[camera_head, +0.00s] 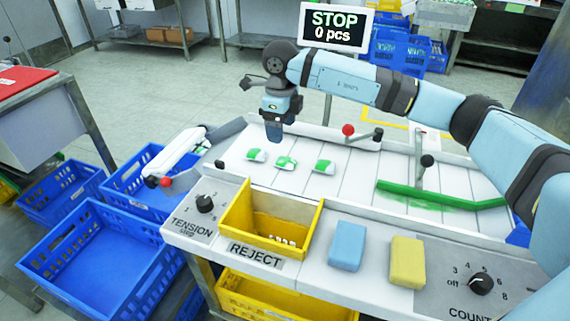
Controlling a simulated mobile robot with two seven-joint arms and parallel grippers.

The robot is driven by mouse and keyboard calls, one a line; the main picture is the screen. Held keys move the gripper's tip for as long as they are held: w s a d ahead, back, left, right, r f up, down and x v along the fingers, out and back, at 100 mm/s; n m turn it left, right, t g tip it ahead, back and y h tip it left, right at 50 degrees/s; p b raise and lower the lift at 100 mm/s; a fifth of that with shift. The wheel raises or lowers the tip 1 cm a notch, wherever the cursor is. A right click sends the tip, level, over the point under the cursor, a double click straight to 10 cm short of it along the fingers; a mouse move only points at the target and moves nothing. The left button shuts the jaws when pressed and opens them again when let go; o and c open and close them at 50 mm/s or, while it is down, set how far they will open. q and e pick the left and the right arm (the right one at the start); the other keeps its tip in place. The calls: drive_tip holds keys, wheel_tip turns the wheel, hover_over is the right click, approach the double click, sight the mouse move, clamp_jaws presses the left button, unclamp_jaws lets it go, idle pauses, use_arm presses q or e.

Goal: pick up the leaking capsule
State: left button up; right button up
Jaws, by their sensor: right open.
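Three green-and-white capsules lie in a row on the white slatted surface (350,150): a left one (257,155), a middle one (286,163) and a right one (324,167). They are too small for me to tell which one leaks. My right gripper (273,133) points down just behind and above the left and middle capsules. It is open, and I see nothing held in it. Its arm reaches in from the right across the back of the surface. My left gripper is not in view.
A yellow reject bin (232,215) is set in the front panel, with small white pieces inside. A blue sponge (346,246) and a yellow sponge (407,262) lie beside it. A green bar (440,196) crosses the right side.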

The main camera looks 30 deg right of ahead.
sight(281, 159)
wheel_tip(281, 159, down, 9)
drive_tip(key=shift+s+a+f+b, duration=0.15)
drive_tip(key=shift+b, duration=0.35)
drive_tip(key=c, duration=1)
